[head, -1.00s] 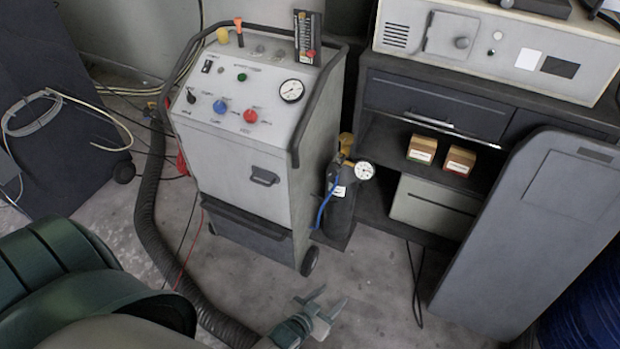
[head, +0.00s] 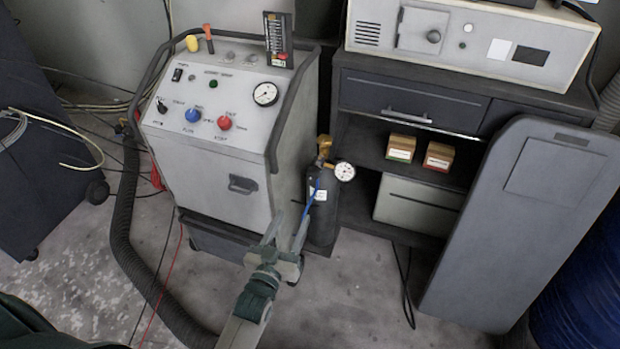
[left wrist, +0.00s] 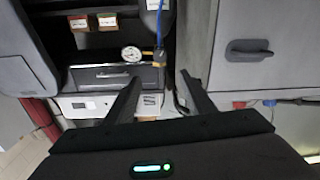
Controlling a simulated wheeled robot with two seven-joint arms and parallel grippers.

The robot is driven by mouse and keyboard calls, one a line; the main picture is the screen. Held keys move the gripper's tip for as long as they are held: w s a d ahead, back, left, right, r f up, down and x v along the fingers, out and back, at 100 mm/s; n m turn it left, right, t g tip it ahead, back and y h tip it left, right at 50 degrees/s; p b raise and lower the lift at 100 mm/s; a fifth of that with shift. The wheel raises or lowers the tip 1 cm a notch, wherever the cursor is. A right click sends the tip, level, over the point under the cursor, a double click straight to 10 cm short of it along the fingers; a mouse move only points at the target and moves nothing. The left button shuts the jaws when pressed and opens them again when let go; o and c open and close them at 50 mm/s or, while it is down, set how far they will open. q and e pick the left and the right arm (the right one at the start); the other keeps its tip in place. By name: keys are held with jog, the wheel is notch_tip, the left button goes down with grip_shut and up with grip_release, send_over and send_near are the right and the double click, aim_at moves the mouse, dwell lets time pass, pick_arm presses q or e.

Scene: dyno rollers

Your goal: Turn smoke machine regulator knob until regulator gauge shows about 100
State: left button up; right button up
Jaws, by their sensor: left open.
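The smoke machine (head: 215,165) is a light grey cabinet with a sloped control panel. A dark gas bottle (head: 323,205) stands upright at its right side. On top sit a brass regulator (head: 324,148) and a round white regulator gauge (head: 345,171); the needle is too small to read. The gauge (left wrist: 131,54) also shows in the left wrist view, beyond the fingers. My left gripper (head: 290,222) is open and empty, in front of and below the regulator, apart from it. It also shows in the left wrist view (left wrist: 158,85). My right gripper is not in view.
A blue hose (head: 310,195) runs down from the regulator. A dark cabinet (head: 400,105) with small boxes stands behind to the right, and a grey panel (head: 510,220) leans further right. A thick black hose (head: 122,220) lies at left. The floor front right is clear.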

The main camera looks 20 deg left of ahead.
aim_at(312, 175)
pick_arm(q)
jog(key=w, duration=1.7)
jog(key=shift+p, duration=0.4)
jog(key=shift+w, duration=0.1)
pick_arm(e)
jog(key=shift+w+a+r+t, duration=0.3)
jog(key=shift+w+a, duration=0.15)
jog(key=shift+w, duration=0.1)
pick_arm(q)
jog(key=shift+c, duration=0.9)
jog(key=c, duration=0.9)
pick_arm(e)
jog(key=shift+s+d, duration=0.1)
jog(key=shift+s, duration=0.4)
